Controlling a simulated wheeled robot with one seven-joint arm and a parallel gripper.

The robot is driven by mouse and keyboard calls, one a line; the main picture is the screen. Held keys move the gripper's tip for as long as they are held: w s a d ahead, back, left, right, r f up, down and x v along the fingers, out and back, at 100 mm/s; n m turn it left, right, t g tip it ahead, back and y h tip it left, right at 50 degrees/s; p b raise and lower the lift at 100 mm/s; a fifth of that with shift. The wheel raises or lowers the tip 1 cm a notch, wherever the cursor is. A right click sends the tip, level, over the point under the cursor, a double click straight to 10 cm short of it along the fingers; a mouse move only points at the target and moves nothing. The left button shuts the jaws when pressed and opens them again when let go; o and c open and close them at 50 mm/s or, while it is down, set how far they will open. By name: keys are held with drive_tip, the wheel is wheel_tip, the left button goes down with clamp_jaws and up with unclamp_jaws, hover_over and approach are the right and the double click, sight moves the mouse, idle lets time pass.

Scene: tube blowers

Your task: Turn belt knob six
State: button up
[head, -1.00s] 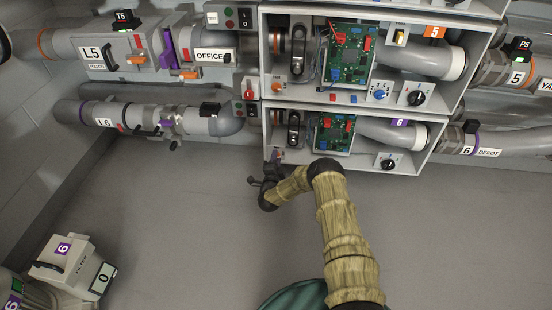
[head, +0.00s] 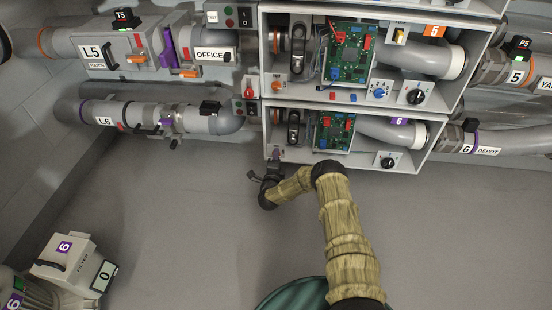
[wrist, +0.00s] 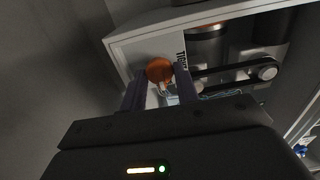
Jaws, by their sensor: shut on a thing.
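The belt knob of the lower unit is an orange round knob (wrist: 159,69) on a pale panel, beside a partly hidden printed label, in the wrist view. My gripper (wrist: 160,80) has one dark purple finger on each side of this knob and is shut on it. In the head view my gripper (head: 275,156) is at the lower left corner of the lower box (head: 300,157), the one with the purple 6 tag (head: 399,122). There the gripper covers the knob. Which way the knob is turned is not clear.
The upper box holds its own orange knob (head: 278,86), a green circuit board (head: 349,52) and black dial (head: 416,97). The lower box has a black dial (head: 388,162) at right. A filter unit (head: 66,262) stands at lower left. The floor between is clear.

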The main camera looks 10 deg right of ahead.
drive_tip(key=o, duration=0.7)
drive_tip(key=shift+s+a+f, duration=0.1)
drive_tip(key=shift+f, duration=0.05)
drive_tip(key=p+v, duration=0.8)
drive_tip(key=v, duration=0.9)
drive_tip(key=shift+s, duration=0.15)
